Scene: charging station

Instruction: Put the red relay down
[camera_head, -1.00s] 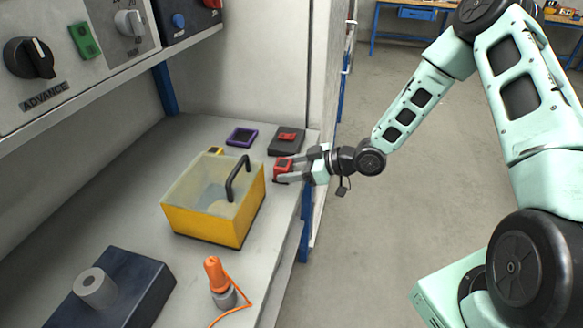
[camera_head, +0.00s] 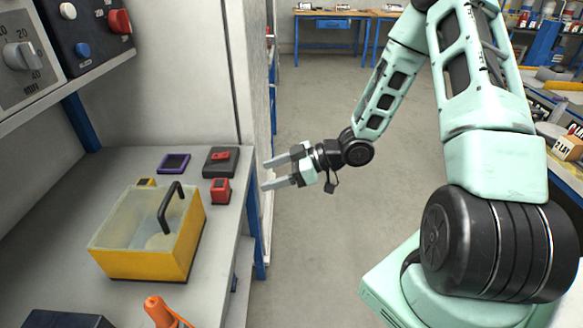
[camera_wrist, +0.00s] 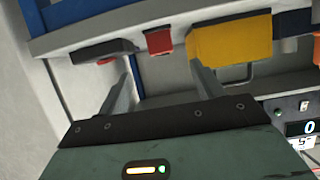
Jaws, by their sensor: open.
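The red relay (camera_head: 220,191) stands on the grey shelf (camera_head: 207,245) near its right edge, between the yellow bin and the black block. It also shows in the wrist view (camera_wrist: 159,41), ahead of and between my fingers. My gripper (camera_head: 265,174) is open and empty. Its fingertips are to the right of the relay, past the shelf edge, with a clear gap between. In the wrist view my gripper (camera_wrist: 166,82) shows both fingers spread apart with nothing between them.
A yellow bin (camera_head: 150,265) with a black handle stands left of the relay. Behind are a black block with a red top (camera_head: 220,161) and a purple-framed device (camera_head: 173,163). An orange-handled tool (camera_head: 159,312) is in front. Open floor lies right of the shelf.

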